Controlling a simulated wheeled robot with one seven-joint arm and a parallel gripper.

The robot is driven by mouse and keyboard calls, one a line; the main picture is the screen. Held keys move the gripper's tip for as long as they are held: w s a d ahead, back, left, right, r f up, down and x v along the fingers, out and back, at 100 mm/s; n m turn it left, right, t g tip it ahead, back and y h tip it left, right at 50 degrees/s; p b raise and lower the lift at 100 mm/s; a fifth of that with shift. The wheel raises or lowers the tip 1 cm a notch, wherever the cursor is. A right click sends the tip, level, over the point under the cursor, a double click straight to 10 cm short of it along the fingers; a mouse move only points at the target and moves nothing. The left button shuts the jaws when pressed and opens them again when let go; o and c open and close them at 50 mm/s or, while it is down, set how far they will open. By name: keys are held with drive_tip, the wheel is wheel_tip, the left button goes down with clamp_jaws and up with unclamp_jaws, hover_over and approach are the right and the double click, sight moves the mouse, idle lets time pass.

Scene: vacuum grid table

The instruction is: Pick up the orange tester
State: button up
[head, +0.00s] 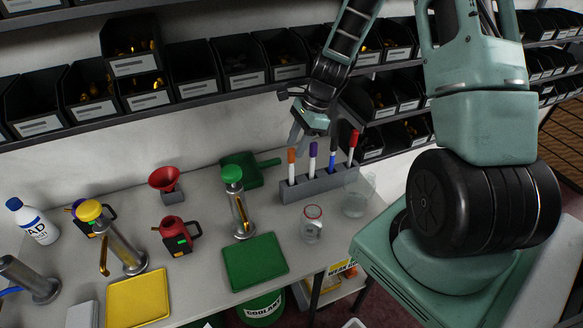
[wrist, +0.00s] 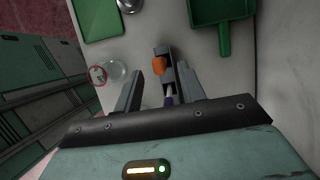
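The orange tester (head: 291,167), white with an orange cap, stands upright at the left end of a grey rack (head: 296,190) on the table. A purple-capped tester (head: 312,157), a blue one (head: 332,156) and a red-capped one (head: 352,146) stand to its right. My gripper (head: 307,130) hangs just above the rack's left part, with its fingers apart. In the wrist view, the orange cap (wrist: 159,65) shows between the open fingertips (wrist: 161,70), with a gap on both sides. Whether the fingertips are level with the cap is unclear.
A clear jar with a red rim (head: 312,224) and a glass beaker (head: 356,196) stand in front of the rack. A green dustpan-like scoop (head: 245,168) lies behind left. A green-topped cylinder (head: 237,200) and a green tray (head: 255,261) are left. Shelved bins line the wall behind.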

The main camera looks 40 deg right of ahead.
sight(292, 162)
drive_tip(key=shift+p+x, duration=0.3)
drive_tip(key=shift+x, duration=2)
clamp_jaws()
drive_tip(key=shift+r, duration=0.2)
